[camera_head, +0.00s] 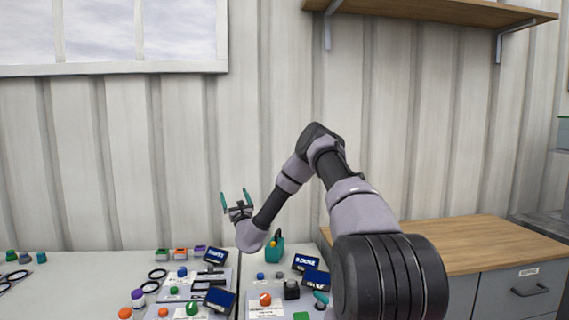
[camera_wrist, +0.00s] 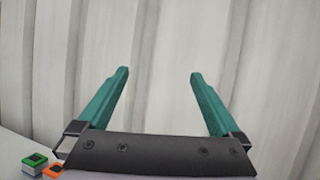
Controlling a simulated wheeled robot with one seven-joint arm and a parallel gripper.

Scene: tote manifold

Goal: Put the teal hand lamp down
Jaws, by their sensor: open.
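My gripper (camera_head: 236,199) is raised above the back of the white table, in front of the wall. In the wrist view its two teal fingers (camera_wrist: 158,76) stand wide apart with nothing between them. A small teal object (camera_head: 321,297) lies on the table at the right, just left of my arm; it may be the teal hand lamp, but it is too small to be sure. My gripper is well above it and to its left. My arm may hide part of the table there.
Panels with coloured knobs and small dark displays (camera_head: 216,256) cover the table (camera_head: 75,270). A teal holder (camera_head: 275,250) stands at the back. Black ring-shaped things (camera_head: 157,274) lie at left. A wooden-topped cabinet (camera_head: 470,241) stands right; a shelf (camera_head: 450,11) hangs above.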

